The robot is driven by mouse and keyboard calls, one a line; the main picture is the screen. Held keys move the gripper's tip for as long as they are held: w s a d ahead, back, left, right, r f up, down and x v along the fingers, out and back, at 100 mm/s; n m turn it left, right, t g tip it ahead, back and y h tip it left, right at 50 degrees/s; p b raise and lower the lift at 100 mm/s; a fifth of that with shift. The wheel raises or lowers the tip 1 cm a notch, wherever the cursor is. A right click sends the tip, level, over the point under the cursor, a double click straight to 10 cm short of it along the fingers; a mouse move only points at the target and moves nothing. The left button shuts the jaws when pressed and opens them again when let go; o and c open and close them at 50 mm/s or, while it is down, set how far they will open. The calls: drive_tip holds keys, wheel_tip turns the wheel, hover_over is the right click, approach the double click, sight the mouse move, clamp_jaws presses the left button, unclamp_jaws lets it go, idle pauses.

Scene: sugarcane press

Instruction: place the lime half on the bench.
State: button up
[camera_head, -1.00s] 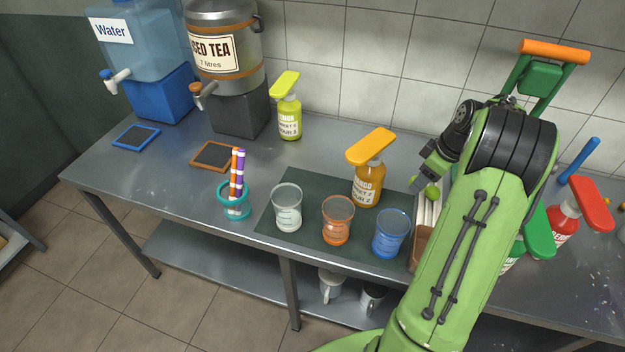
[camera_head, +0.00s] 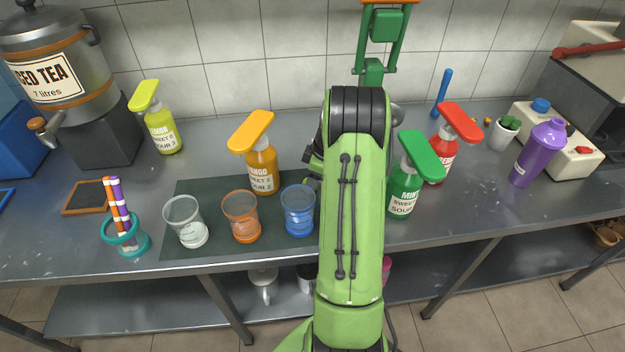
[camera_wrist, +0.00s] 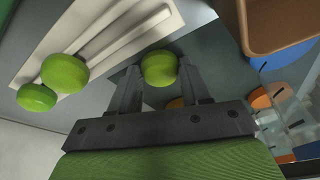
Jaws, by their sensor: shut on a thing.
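My gripper (camera_wrist: 160,86) is shut on a green lime half (camera_wrist: 159,67), held between its two fingertips in the wrist view. Only the rounded green skin shows; the cut face is hidden. Grey surface shows behind it, but I cannot tell whether the lime touches anything. In the head view my arm hides most of the gripper and the lime. The steel bench (camera_head: 470,215) runs across the head view, with bare metal to the right of the green mint bottle (camera_head: 404,190).
Two more green lime pieces (camera_wrist: 65,73) (camera_wrist: 36,97) lie at a white slatted tray (camera_wrist: 95,40). A brown container (camera_wrist: 280,25) is close to the right. Clear, orange and blue cups (camera_head: 298,210) stand on a dark mat (camera_head: 215,240), beside the mango bottle (camera_head: 262,170).

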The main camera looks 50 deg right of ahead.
drive_tip(key=shift+f, duration=0.1)
drive_tip(key=o, duration=1.1)
